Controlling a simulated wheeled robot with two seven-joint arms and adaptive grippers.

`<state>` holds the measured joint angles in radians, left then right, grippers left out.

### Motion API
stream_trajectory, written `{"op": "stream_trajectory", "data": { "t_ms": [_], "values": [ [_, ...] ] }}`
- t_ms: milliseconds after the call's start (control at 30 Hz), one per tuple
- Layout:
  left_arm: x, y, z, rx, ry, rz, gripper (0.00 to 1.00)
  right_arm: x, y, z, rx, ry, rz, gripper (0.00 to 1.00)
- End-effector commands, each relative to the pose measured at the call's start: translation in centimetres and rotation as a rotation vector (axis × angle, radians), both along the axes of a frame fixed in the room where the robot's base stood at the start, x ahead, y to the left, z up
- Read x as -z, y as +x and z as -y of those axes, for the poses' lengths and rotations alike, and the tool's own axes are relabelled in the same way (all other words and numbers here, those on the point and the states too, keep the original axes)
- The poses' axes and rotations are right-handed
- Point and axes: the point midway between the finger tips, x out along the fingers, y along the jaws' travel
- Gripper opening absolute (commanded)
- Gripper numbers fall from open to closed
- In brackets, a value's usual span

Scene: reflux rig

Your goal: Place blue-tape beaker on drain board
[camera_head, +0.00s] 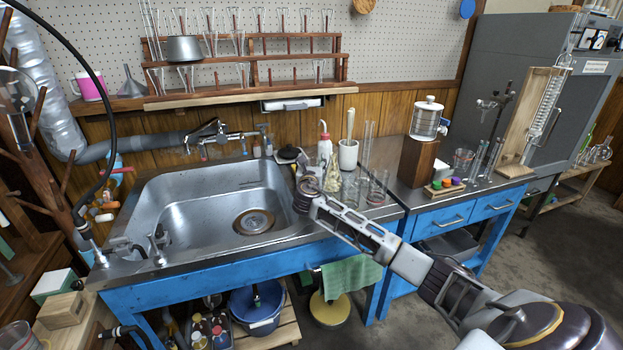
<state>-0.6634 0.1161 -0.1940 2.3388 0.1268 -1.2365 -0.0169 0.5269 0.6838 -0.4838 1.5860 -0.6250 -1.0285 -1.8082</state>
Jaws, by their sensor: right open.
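My right gripper (318,207) reaches in from the lower right and is open over the right edge of the sink. The steel drain board (386,212) lies to the right of the sink and carries clear glassware (376,188), including beakers and a flask (333,176). No blue tape can be made out on any beaker; the glass is small and partly behind my gripper. My left gripper is not in view.
The steel sink (190,205) is empty, with a tap (212,135) behind it. A red-and-white wash bottle (324,148) and a white pot (348,154) stand behind the glassware. A wooden block with a clear dispenser (426,120) stands to the right. A green towel (350,276) hangs below.

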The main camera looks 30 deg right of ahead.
Motion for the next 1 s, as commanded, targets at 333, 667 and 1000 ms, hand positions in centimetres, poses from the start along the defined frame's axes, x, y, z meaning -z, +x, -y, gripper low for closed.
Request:
{"op": "stream_trajectory", "data": {
  "t_ms": [333,667,1000],
  "values": [
    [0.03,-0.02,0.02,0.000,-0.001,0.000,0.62,-0.05,0.06,0.06,0.000,0.000,0.000,0.60],
    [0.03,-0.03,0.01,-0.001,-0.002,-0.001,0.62,-0.04,0.05,0.05,0.000,0.000,0.000,0.35],
    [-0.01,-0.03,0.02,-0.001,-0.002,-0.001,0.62,-0.10,0.05,0.06,0.000,-0.001,0.001,0.11]
  ]
}}
